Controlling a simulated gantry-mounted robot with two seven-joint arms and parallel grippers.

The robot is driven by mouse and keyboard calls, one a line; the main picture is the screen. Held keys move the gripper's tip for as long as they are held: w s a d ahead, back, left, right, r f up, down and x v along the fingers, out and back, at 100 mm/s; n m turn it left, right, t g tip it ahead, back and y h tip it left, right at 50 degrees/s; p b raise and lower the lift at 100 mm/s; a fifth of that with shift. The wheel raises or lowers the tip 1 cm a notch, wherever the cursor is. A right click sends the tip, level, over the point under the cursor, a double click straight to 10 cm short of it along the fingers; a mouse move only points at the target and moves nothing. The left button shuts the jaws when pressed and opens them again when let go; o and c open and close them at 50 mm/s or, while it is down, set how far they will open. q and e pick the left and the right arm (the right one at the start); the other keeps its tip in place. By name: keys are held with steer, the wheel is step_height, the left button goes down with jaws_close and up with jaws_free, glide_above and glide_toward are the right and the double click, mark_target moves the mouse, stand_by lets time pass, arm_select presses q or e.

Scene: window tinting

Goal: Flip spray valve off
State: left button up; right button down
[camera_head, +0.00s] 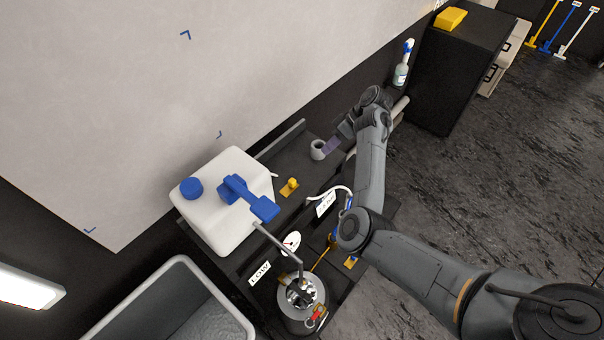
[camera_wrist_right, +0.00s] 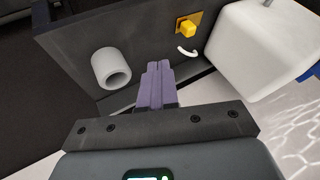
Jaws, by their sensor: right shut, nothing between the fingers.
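My right gripper (camera_head: 332,146) reaches over the dark bench from the right, with its purple fingers shut and empty beside a grey cup-like cylinder. In the right wrist view the closed fingertips (camera_wrist_right: 158,66) point at the dark bench panel. A yellow knob on a yellow plate (camera_head: 290,187) sits on the bench between the white tank and the cylinder. It also shows in the right wrist view (camera_wrist_right: 187,27), beyond and right of the fingertips, apart from them. I cannot tell for sure whether this knob is the spray valve. My left gripper is not in view.
The white tank (camera_head: 222,235) with a blue cap and blue handle stands left of the knob. The grey cylinder (camera_head: 318,150) is close to my right fingers. A spray bottle (camera_head: 402,68) stands farther back. A grey bin (camera_head: 178,310) is at the front left.

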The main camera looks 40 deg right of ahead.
mark_target(292, 183)
steer(key=x, duration=1)
steer(key=shift+a+f, duration=0.15)
steer(key=shift+f, duration=0.05)
steer(key=shift+s+a+r+p, duration=0.15)
steer(key=shift+a+p, duration=0.2)
steer(key=shift+a, duration=0.2)
steer(key=shift+s+a+r+p, duration=0.1)
steer(key=shift+a+p, duration=0.2)
steer(key=shift+a, duration=0.3)
steer(key=shift+s+a, duration=0.1)
steer(key=shift+a, duration=0.6)
steer(key=shift+f, duration=0.1)
